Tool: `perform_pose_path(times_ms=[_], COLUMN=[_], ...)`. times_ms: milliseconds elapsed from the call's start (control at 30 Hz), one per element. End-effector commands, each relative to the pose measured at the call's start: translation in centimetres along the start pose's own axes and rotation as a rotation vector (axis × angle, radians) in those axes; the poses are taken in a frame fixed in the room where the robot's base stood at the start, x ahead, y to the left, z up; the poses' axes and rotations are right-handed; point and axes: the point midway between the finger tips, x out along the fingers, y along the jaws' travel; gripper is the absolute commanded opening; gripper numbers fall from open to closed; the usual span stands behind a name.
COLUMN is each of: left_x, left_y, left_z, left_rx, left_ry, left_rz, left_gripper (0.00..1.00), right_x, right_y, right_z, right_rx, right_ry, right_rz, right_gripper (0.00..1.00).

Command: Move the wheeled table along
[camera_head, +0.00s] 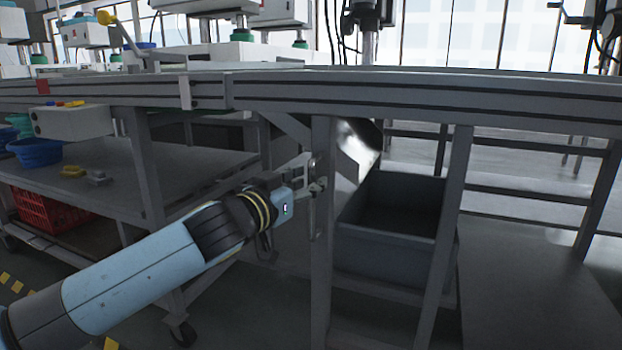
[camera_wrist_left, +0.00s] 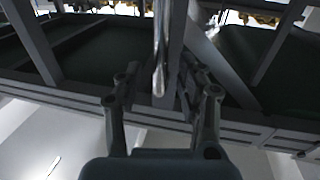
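The wheeled table (camera_head: 118,192) is a grey metal frame with a shelf on the left in the head view. A dark caster (camera_head: 183,333) shows at its lower front. A slim metal handle (camera_head: 313,205) runs upright along a grey post (camera_head: 322,255). My left gripper (camera_head: 318,186) reaches this handle from the left. In the left wrist view the handle (camera_wrist_left: 160,55) stands between the two spread fingers of the gripper (camera_wrist_left: 161,82), with gaps visible on both sides. Contact with it cannot be told. My right gripper is not in view.
A grey bin (camera_head: 390,240) stands behind the post on the right. Blue bowls (camera_head: 35,151) and small yellow parts sit on the shelf, with a red crate (camera_head: 50,212) below. A long grey rail (camera_head: 420,98) crosses above. Floor shows at the lower left.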

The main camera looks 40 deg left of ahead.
Motion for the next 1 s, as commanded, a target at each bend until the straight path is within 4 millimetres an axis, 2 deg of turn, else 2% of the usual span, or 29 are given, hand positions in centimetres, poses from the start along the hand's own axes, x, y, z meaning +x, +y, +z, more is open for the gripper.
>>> perform_pose_path(times_ms=[200,467,767,1000], left_x=[1.8,2.0,2.0,1.9], left_y=[0.0,0.0,0.0,0.0], left_z=[0.0,0.1,0.1,0.1], left_rx=[0.001,0.001,0.001,0.001], left_ry=[0.0,-0.001,-0.001,-0.001], left_rz=[0.0,0.001,0.001,0.001], left_gripper=[0.38,0.38,0.02,0.0], right_x=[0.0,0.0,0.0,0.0], right_y=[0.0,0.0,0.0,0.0], right_z=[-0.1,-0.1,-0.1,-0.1], right_rx=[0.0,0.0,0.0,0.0], right_ry=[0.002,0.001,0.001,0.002], right_rz=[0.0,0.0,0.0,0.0], right_gripper=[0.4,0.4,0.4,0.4])
